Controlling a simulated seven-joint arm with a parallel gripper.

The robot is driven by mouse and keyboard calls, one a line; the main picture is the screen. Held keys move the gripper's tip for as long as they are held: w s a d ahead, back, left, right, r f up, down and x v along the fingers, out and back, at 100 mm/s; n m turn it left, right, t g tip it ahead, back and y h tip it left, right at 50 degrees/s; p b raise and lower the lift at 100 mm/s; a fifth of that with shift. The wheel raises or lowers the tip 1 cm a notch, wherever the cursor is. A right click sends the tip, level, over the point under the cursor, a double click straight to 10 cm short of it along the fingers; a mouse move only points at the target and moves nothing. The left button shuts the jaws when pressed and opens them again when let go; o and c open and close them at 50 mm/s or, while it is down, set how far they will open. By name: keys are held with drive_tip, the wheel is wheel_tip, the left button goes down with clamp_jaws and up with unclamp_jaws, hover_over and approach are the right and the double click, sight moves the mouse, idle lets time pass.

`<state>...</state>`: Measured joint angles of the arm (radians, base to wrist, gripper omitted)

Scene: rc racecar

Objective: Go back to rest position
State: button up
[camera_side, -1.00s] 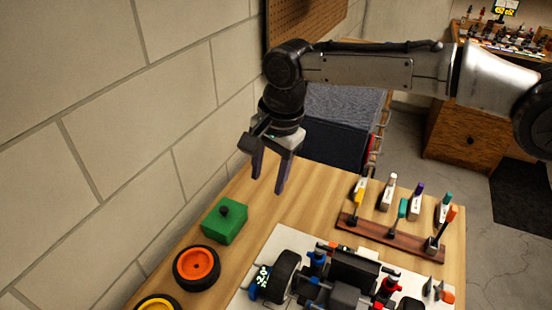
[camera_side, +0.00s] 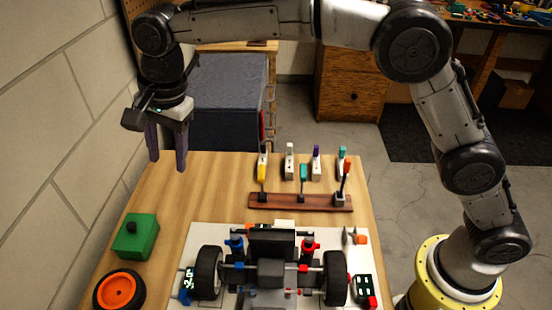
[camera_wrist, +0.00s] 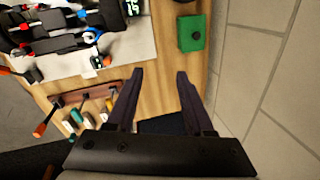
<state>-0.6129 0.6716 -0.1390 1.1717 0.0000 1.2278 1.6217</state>
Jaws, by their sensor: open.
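My gripper (camera_side: 167,167) is open and empty in the side view. It hangs with its fingers down over the far left end of the wooden table (camera_side: 200,195). It is apart from everything on the table. In the wrist view my gripper (camera_wrist: 160,72) shows two dark fingers spread apart with nothing between them. The green block (camera_side: 137,237) with a dark knob is nearer the side camera than the gripper. The green block also shows in the wrist view (camera_wrist: 190,38).
The toy car (camera_side: 270,270) sits on a white board (camera_side: 205,236) at the table's near part. A wooden tool rack (camera_side: 300,202) with several coloured-handled tools stands behind it. An orange-rimmed wheel (camera_side: 119,290) lies at left. A block wall (camera_side: 45,130) borders the left side.

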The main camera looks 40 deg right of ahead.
drive_tip(key=s+d+r+m+t, duration=0.2)
drive_tip(key=s+d+r, duration=0.2)
drive_tip(key=d+r, duration=1.15)
drive_tip(key=s+d+n+t, duration=0.2)
drive_tip(key=s+d, duration=0.9)
drive_tip(key=d, duration=0.1)
drive_tip(key=s+d+f+n, duration=0.2)
drive_tip(key=s+f+n, duration=0.3)
drive_tip(key=s+f, duration=0.2)
drive_tip(key=s+d+f+n+h, duration=0.1)
drive_tip(key=s+d+f+n, duration=0.2)
drive_tip(key=s+f+n, duration=0.3)
drive_tip(key=shift+s+d+f+n, duration=0.2)
drive_tip(key=shift+s+f+n, duration=0.1)
drive_tip(key=shift+s+f, duration=0.7)
